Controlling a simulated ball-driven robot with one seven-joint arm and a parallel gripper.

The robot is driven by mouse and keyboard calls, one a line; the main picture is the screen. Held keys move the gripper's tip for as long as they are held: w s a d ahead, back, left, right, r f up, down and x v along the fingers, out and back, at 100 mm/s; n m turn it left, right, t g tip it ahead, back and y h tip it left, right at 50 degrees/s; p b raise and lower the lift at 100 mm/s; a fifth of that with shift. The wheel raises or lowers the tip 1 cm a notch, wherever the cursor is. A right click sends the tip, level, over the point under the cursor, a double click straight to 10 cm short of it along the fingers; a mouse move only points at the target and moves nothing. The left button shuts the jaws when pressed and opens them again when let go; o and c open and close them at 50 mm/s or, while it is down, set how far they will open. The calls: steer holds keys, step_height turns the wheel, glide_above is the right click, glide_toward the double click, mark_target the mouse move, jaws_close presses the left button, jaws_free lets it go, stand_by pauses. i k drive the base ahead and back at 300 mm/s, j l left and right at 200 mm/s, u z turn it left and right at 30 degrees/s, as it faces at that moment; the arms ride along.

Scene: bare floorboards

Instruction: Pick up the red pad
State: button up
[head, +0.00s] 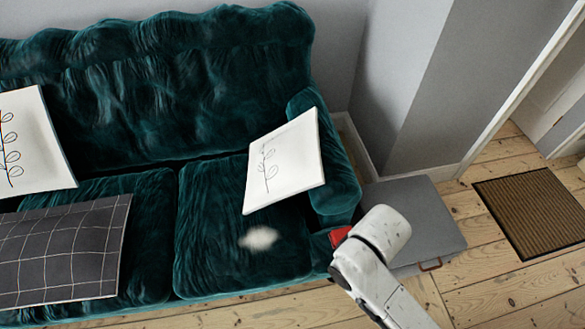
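A small red thing, likely the red pad (340,236), shows in the head view just left of my white arm, between the sofa's right front corner and a grey box. My arm hides part of it, so its full shape and what it rests on cannot be told. My arm reaches up from the bottom right with its rounded joint beside the red thing. My gripper does not show.
A dark green sofa (170,65) fills the left, with white leaf-print cushions (290,160), a dark checked cushion (60,255) and a pale fluffy patch (259,238). The grey box (425,205) stands at its right. A brown doormat (530,210) lies right. Floorboards are open around it.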

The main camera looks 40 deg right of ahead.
mark_target(335, 236)
steer(key=k+l, duration=0.45)
steer(key=k, duration=0.15)
steer(key=k+l+z, duration=0.15)
steer(key=k+l, duration=0.35)
steer(key=k, duration=0.15)
